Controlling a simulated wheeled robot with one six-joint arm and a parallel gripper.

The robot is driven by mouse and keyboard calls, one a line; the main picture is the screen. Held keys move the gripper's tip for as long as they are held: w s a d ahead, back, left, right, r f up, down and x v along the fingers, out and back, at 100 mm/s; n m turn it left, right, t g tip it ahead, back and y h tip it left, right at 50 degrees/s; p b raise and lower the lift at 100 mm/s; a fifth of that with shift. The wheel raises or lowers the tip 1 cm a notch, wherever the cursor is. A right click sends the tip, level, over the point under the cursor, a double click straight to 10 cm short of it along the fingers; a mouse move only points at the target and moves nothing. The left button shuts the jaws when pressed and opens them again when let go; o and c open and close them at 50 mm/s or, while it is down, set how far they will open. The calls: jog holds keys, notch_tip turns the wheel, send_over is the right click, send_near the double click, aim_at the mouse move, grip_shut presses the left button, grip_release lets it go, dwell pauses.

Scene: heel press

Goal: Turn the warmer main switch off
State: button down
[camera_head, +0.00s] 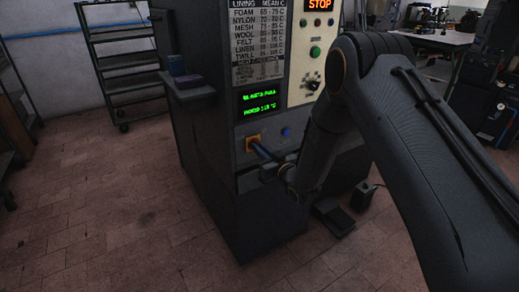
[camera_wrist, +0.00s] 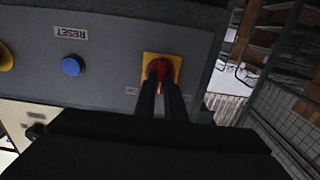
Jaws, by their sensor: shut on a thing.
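The main switch (camera_wrist: 163,70) is a red rotary handle on a yellow square plate, low on the front panel of the grey machine. It also shows in the head view as a small yellow and red patch (camera_head: 253,142). My gripper (camera_wrist: 163,72) reaches straight to the panel, its two dark fingers on either side of the red handle, shut on it. In the head view my gripper (camera_head: 259,147) meets the panel at the switch. The fingers hide part of the handle, and I cannot tell its exact angle.
A foot pedal (camera_head: 334,217) lies on the floor. Shelving (camera_head: 125,65) stands at left.

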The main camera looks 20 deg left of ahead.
jog(key=c, duration=1.8)
grip_release()
jog(key=shift+b+v, duration=0.45)
jog(key=shift+v, duration=3.5)
